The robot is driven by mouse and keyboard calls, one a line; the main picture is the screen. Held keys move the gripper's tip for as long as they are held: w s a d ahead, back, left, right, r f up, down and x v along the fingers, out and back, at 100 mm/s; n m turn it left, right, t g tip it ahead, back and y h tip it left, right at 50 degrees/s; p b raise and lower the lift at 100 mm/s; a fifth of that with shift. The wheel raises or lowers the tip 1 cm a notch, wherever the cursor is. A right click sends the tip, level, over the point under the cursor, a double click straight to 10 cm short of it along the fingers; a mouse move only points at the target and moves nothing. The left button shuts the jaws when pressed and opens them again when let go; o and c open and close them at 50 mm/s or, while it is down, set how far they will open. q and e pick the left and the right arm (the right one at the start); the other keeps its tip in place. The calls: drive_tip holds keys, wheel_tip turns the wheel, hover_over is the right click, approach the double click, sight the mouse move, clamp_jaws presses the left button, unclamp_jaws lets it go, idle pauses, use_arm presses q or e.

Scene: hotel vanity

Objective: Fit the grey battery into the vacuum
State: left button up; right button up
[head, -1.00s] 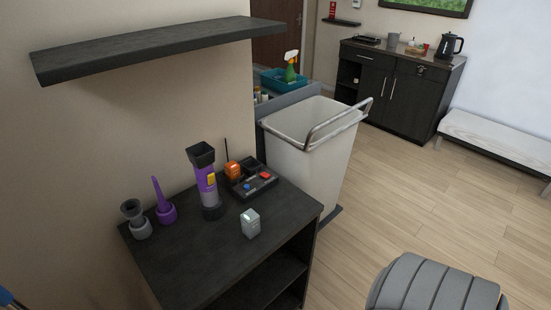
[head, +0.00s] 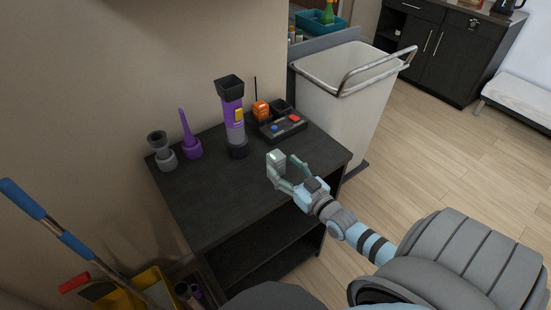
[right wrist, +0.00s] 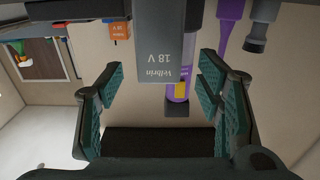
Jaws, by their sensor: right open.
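The grey battery (head: 276,157) stands upright on the dark cabinet top near its front edge. In the right wrist view the battery (right wrist: 168,42) shows "18 V" upside down. My right gripper (head: 282,167) is open, with one finger on each side of the battery's near end; in the right wrist view gaps show between battery and pads. The purple and grey vacuum (head: 233,118) stands upright behind the battery, its black funnel-like end up, with a yellow patch on its side. It also shows in the right wrist view (right wrist: 183,72). My left gripper is out of view.
A white bin (head: 345,100) is beyond the cabinet. The cabinet top's front left is clear.

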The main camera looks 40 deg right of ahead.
sight(281, 164)
drive_tip(key=w+b, duration=0.2)
drive_tip(key=w, duration=0.2)
drive_tip(key=shift+w+d+f+b, duration=0.1)
drive_tip(key=shift+w+f+b, duration=0.05)
drive_tip(key=shift+f+b, duration=0.25)
drive_tip(key=shift+w+r, duration=0.15)
drive_tip(key=shift+w, duration=0.05)
drive_tip(key=shift+c, duration=0.6)
drive_tip(key=shift+r, duration=0.1)
clamp_jaws()
